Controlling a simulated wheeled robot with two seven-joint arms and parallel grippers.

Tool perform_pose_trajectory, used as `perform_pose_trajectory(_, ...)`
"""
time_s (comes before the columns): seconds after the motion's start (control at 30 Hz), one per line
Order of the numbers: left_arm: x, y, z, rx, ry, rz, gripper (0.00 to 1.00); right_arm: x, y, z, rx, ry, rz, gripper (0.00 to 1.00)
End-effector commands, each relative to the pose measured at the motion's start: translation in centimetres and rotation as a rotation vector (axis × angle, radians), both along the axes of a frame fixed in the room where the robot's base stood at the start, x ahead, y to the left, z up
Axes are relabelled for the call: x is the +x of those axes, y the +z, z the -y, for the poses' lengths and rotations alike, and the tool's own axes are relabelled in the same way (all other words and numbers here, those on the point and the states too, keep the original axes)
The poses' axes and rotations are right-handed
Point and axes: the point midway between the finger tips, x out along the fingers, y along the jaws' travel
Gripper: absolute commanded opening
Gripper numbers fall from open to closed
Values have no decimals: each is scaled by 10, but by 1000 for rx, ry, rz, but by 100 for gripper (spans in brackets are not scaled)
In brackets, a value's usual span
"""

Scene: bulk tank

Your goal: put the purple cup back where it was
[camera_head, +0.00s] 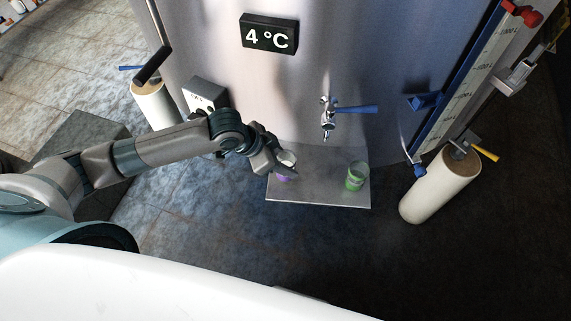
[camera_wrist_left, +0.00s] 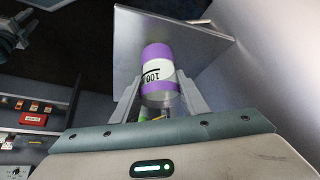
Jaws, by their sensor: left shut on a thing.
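The purple cup (camera_head: 283,178) is at the left part of the metal shelf (camera_head: 320,195) below the tank's tap. My left gripper (camera_head: 284,166) is shut on it and partly covers it in the head view. In the left wrist view the purple cup (camera_wrist_left: 158,53), with a white band marked 100, is between the two fingers of my left gripper (camera_wrist_left: 159,95). The shelf plate (camera_wrist_left: 205,62) shows behind it there. I cannot tell whether the cup's base touches the shelf. My right gripper is not in view.
A green cup (camera_head: 356,176) stands at the right end of the shelf. The tap (camera_head: 328,115) with a blue handle (camera_head: 356,109) hangs above, between the cups. The middle of the shelf is clear. White cylinders (camera_head: 440,186) stand on both sides of the tank.

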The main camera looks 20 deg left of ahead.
Motion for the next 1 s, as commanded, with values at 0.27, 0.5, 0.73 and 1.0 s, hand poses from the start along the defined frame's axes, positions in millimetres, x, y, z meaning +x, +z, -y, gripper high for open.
perform_pose_trajectory(0.27, 0, -21, 0, 1, 1, 1, 13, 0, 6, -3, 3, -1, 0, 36)
perform_pose_trajectory(0.5, 0, -21, 0, 0, 0, 2, 13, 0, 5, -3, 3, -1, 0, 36)
perform_pose_trajectory(0.73, 0, -23, 0, 0, 0, 2, 59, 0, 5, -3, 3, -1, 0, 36)
perform_pose_trajectory(1.0, 1, -23, 0, 0, 0, 2, 59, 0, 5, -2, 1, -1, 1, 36)
